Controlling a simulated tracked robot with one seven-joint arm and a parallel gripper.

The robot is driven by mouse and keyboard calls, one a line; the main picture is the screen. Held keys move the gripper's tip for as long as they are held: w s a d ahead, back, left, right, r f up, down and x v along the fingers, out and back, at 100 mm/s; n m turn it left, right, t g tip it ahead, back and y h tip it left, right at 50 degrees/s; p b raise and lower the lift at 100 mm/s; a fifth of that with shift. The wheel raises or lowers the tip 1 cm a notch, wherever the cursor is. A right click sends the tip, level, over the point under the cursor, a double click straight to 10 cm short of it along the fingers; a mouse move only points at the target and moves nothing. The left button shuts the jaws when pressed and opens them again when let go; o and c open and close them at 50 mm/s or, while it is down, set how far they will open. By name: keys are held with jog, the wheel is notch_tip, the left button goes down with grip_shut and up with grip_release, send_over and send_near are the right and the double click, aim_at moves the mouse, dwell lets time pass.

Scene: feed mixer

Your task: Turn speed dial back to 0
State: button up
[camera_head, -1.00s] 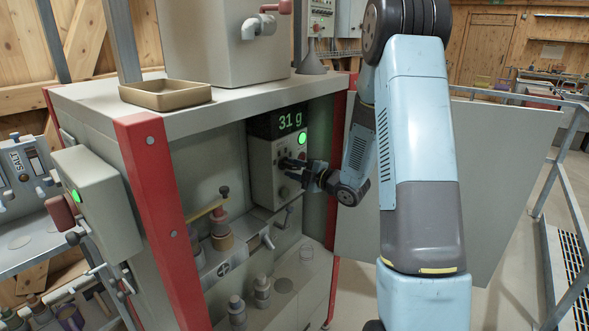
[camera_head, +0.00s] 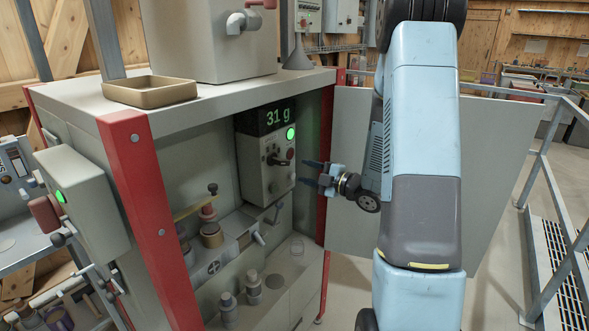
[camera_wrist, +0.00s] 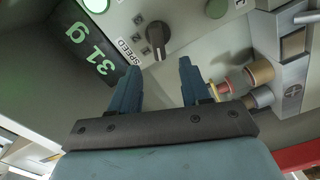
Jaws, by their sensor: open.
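The speed dial (camera_wrist: 157,38) is a dark knob with a raised grip on a grey panel, beside the printed word SPEED, in the wrist view. Which small knob there is the dial, I cannot tell.
A display (camera_head: 279,117) above the controls reads 31 g, with a lit green button (camera_head: 291,133) below it. A red post (camera_head: 326,160) stands close behind my gripper. Valves and fittings (camera_head: 210,228) sit at the panel's lower left. A tan tray (camera_head: 150,95) rests on top.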

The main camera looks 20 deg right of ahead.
jog(key=shift+v, duration=2.05)
jog(key=s+d+r+m+g+h, duration=0.2)
jog(key=s+r+m+h, duration=0.1)
jog(key=r+m+h, duration=0.95)
jog(key=s+a+r+m+g+y, duration=0.1)
jog(key=s+a+m+g, duration=0.2)
jog(key=s, duration=0.9)
jog(key=s+a+r+m+g, duration=0.2)
jog(key=s+a+m, duration=0.3)
jog(key=s, duration=0.7)
jog(key=shift+s+a+r+g+y, duration=0.25)
jog(key=shift+a+r+g+y, duration=0.1)
jog(key=shift+a+g, duration=0.65)
jog(key=shift+m, duration=0.25)
